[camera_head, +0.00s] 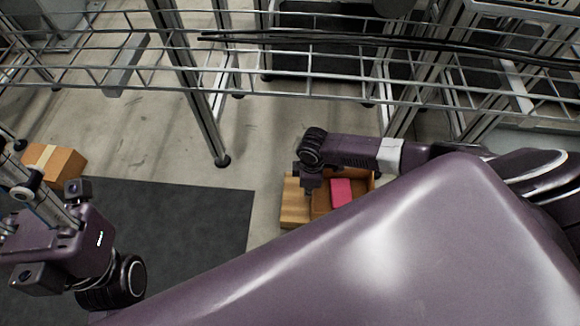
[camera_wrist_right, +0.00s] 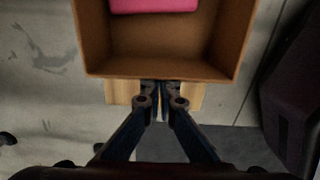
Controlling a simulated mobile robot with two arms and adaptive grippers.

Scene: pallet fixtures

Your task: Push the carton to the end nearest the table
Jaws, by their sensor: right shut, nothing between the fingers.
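The carton (camera_head: 320,203) is an open brown box with a pink item (camera_head: 341,191) inside, standing on a light wooden board (camera_head: 294,207) on the floor. My right gripper (camera_head: 307,190) points down at the carton's left end in the head view. In the right wrist view its fingers (camera_wrist_right: 161,90) are shut and empty, at the outside of the carton's near wall (camera_wrist_right: 160,70); whether they touch it is unclear. Strips of the board (camera_wrist_right: 118,93) show on either side of the fingers. My left gripper (camera_head: 40,200) is at the left edge, its jaws unclear. My own arm hides part of the board.
A wire rack (camera_head: 120,40) with metal posts crosses the top of the head view. A dark mat (camera_head: 200,215) lies left of the board. A closed cardboard box (camera_head: 55,162) sits on the floor at far left. Bare concrete lies between rack and mat.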

